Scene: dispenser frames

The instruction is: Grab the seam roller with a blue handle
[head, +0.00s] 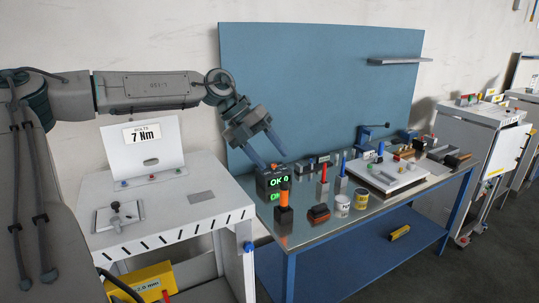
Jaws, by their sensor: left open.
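An upright blue handle (343,165) stands in a small grey block on the workbench, right of a similar red handle (325,174). Another blue upright piece (380,149) stands further back near the white tray. The picture is too small to tell which of the two blue pieces is the seam roller; no roller wheel shows clearly. My left gripper (273,158) is open and empty, pointing down above the left end of the bench, near a black display with green characters (277,181). It is left of and apart from both blue pieces. My right gripper is not in view.
An orange-handled tool (284,195) stands at the bench's near left, with a brown block (318,214) and two small tins (342,205) beside it. A white tray (412,181) holds small parts. A blue panel (310,80) rises behind. A white cabinet (180,225) stands left.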

